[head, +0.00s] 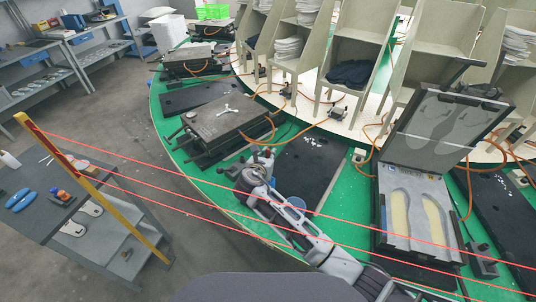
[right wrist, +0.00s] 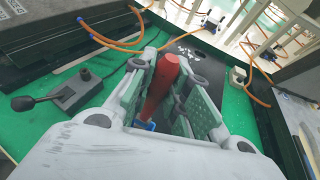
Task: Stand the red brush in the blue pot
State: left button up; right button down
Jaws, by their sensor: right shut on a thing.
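The red brush (right wrist: 163,80) is between the fingers of my right gripper (right wrist: 168,74) in the right wrist view, tilted and gripped by both pads. In the head view my right gripper (head: 258,160) is over the green carousel top, and I cannot make out the brush there. A small blue patch (right wrist: 144,125) shows at the near end of the brush; I cannot tell whether it is the blue pot. In the head view a round, bluish thing (head: 297,202) is mostly hidden behind my right arm and may be the pot. My left gripper is not in view.
A black plate (head: 308,170) lies beside my right gripper. A closed grey mould (head: 222,118) stands left of it, an open mould with insoles (head: 413,215) right. Orange hoses (head: 290,133) cross the green top (head: 345,205). A grey side table (head: 45,205) stands at left.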

jog(key=shift+f+b, duration=0.35)
jog(key=shift+f, duration=1.95)
jog(key=c, duration=1.3)
grip_release()
jog(key=shift+s, duration=0.15)
jog(key=v, duration=1.1)
jog(key=shift+s, duration=0.35)
jog(key=shift+a+r, duration=0.1)
jog(key=shift+a, duration=0.05)
